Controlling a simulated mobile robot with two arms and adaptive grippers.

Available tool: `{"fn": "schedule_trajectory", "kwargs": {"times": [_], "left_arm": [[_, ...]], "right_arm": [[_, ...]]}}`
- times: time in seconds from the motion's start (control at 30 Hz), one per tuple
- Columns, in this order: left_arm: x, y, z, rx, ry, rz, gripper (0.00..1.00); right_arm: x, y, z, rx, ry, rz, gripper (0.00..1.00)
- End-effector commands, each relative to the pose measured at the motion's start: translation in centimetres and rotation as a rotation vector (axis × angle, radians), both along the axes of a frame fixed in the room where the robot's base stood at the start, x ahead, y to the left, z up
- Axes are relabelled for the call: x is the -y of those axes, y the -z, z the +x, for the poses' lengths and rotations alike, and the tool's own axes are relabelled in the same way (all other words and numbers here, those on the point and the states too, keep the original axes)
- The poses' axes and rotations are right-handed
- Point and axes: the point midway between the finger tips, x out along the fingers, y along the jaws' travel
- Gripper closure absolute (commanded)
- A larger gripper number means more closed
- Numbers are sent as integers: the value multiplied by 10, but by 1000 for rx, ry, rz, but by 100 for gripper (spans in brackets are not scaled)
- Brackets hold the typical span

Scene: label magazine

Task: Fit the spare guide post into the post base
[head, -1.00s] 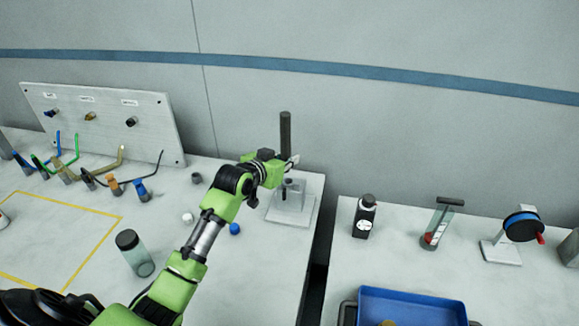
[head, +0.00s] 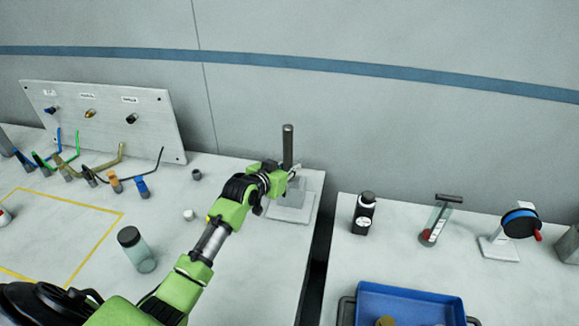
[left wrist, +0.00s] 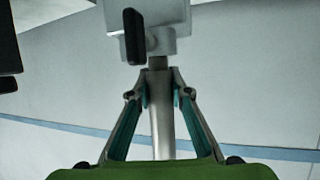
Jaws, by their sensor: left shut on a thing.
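The spare guide post (head: 288,143) is a dark grey cylinder, standing about upright at the back right of the left table. My left gripper (head: 291,173) is shut on it. The left wrist view shows the post (left wrist: 163,125) between both fingers (left wrist: 160,95). The post base (head: 288,213), a pale plate with a block, lies under the gripper and is partly hidden by it. In the left wrist view the post's darker, narrower end meets the base block (left wrist: 170,45), which carries a black handle. I cannot tell how deep it sits. My right gripper is out of view.
A capped bottle (head: 136,249) and a white cap (head: 189,214) stand left of my arm. A labelled panel (head: 105,118) and several coloured hooked pieces are farther left. A gap separates the right table, with a black bottle (head: 364,213) and blue tray (head: 410,291).

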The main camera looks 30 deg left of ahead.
Motion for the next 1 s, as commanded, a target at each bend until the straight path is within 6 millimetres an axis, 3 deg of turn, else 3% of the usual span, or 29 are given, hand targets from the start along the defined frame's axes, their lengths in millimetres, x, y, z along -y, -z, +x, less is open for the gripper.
{"fn": "schedule_trajectory", "kwargs": {"times": [0.2,0.23,0.3,0.63,0.77,1.0], "left_arm": [[0,2,0,3,0,0,100],[0,4,0,0,0,0,76],[0,4,0,0,0,0,65],[0,2,0,1,0,0,65],[0,-10,0,2,0,-1,65],[-1,-20,-31,0,1,3,65]], "right_arm": [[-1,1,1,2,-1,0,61],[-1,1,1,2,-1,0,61],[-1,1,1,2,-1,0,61],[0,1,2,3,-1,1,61],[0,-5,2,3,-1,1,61],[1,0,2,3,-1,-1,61]]}}
